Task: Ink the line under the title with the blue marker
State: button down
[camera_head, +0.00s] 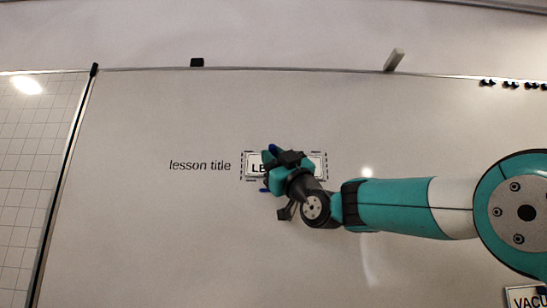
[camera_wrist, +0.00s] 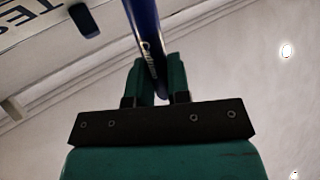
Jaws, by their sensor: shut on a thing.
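My gripper (camera_head: 273,170) is in front of the whiteboard and covers the middle of the title card (camera_head: 314,165), which sits inside a dashed frame right of the printed words "lesson title" (camera_head: 200,166). Only "LE" of its text shows in the head view. In the wrist view my gripper (camera_wrist: 160,78) is shut on the blue marker (camera_wrist: 143,22), which runs up out of the picture. The marker's tip is out of view there. A short, round-ended dark blue patch (camera_wrist: 84,20) shows beside the card, looking like ink; a bit of blue also shows below the card in the head view (camera_head: 264,190).
A black item (camera_head: 197,62) and a pale eraser-like block (camera_head: 394,60) are at the board's top edge. Several small dark items (camera_head: 510,84) are at the upper right. Another card (camera_head: 526,298) reading "VACU" is at the lower right. The board left and below is bare.

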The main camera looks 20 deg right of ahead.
jog(key=shift+w+d, duration=0.1)
jog(key=shift+d, duration=0.05)
jog(key=d+b, duration=0.1)
jog(key=s+d+b, duration=0.1)
jog(key=d, duration=0.1)
jog(key=d+b, duration=0.1)
jog(key=d, duration=0.1)
jog(key=shift+s+f+b, duration=0.1)
jog(key=shift+s+b, duration=0.2)
jog(key=shift+b, duration=0.05)
jog(key=shift+a, duration=0.1)
jog(key=shift+w+a, duration=0.25)
jog(key=shift+a, duration=0.6)
jog(key=shift+w+a, duration=0.3)
jog(key=shift+a, duration=0.55)
jog(key=shift+w+a, duration=0.25)
jog(key=shift+a, duration=0.6)
